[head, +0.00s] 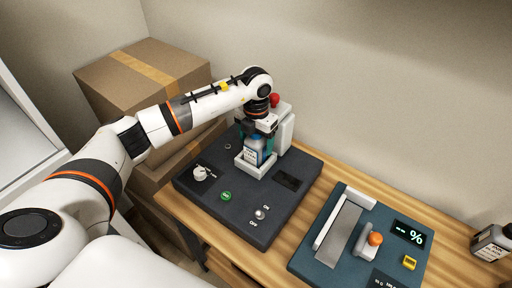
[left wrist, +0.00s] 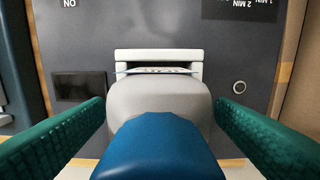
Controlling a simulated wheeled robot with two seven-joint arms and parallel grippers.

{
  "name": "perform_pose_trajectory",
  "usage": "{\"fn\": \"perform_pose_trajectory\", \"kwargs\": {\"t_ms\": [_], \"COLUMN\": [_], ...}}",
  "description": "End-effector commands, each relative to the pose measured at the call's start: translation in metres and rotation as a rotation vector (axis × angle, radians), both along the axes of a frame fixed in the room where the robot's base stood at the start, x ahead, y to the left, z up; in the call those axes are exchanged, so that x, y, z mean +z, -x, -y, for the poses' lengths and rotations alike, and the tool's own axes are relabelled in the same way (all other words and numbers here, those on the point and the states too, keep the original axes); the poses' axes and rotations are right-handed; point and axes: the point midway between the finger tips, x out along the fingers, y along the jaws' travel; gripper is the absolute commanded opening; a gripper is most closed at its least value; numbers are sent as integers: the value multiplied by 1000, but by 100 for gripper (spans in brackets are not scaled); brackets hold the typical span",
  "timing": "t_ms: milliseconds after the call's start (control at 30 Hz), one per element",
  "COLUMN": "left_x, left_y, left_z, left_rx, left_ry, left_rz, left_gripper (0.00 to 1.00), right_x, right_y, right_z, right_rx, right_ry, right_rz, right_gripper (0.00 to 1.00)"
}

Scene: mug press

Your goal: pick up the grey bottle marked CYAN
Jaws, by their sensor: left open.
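My right gripper is not in view.
The dark machine (head: 222,215) has a white knob, a green button and a switch. A teal device (head: 338,262) with a % display stands to its right. Another bottle with a dark cap (head: 491,243) is at the far right. Cardboard boxes (head: 120,85) stand behind my left arm.

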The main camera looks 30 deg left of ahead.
Motion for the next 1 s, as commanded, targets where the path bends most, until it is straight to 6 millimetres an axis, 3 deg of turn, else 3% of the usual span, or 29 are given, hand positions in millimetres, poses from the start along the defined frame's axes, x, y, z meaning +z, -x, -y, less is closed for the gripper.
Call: {"fn": "perform_pose_trajectory", "kwargs": {"t_ms": [100,500,833,1000], "left_x": [0,1,6,22], "left_y": [0,-1,-1,-2], "left_z": [0,0,0,0], "left_rx": [0,0,0,-1], "left_ry": [0,1,2,2], "left_rz": [0,3,5,8], "left_gripper": [77,11,10,10], "right_x": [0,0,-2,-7], "right_y": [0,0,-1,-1], "right_z": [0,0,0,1], "right_rx": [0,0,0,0], "right_ry": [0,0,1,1], "right_rz": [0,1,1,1], "right_gripper": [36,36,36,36]}}
